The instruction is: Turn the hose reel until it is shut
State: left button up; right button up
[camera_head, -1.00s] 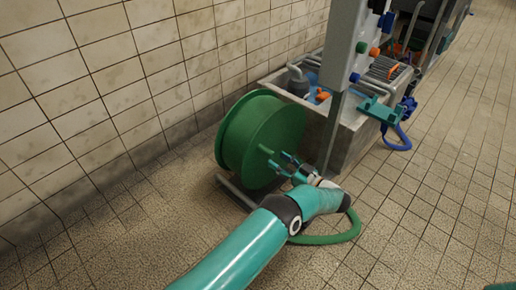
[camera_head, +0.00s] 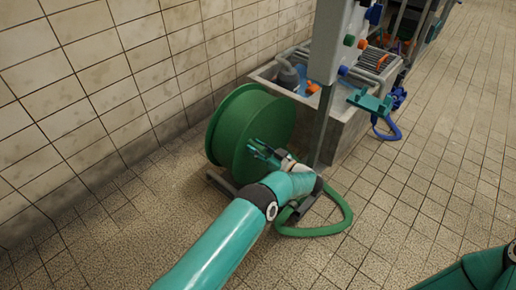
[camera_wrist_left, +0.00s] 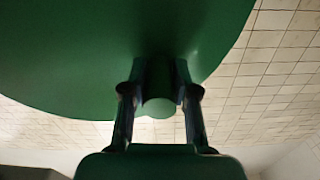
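The hose reel (camera_head: 232,130) is a big green drum on a low frame by the tiled wall. Its face fills the top of the left wrist view (camera_wrist_left: 90,60). A short round green handle (camera_wrist_left: 159,106) sticks out from the face. My left gripper (camera_head: 262,150) is at the reel's right face. In the left wrist view my left gripper (camera_wrist_left: 159,88) has one finger on each side of the handle, with no clear gap, and looks shut on it. In the head view the gripper hides the handle. Part of my right arm shows at the bottom right; its gripper is out of view.
A green hose (camera_head: 335,226) loops on the floor right of the reel. A stone trough (camera_head: 340,132) and a grey post (camera_head: 336,45) stand close behind the reel. The tiled floor (camera_head: 420,190) at right is mostly clear.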

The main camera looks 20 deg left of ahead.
aim_at(244, 163)
pick_arm(q)
grip_shut()
jog(key=shift+d, duration=0.4)
jog(key=shift+s+a+f, duration=0.15)
jog(key=shift+a, duration=0.15)
jog(key=f+n, duration=0.1)
jog(key=s+f+n+b, duration=0.1)
jog(key=f+n, duration=0.1)
jog(key=s+a+f+n+b, duration=0.1)
jog(key=f, duration=0.1)
jog(key=shift+s+a+n, duration=0.1)
jog(key=shift+n, duration=0.3)
jog(key=shift+s+a+f+n+b, duration=0.1)
jog(key=shift+s+f+n+b, duration=0.1)
jog(key=shift+f+n, duration=0.4)
jog(key=shift+s+a+f+n+b, duration=0.1)
jog(key=shift+f+n+b, duration=0.1)
jog(key=shift+f+n, duration=0.35)
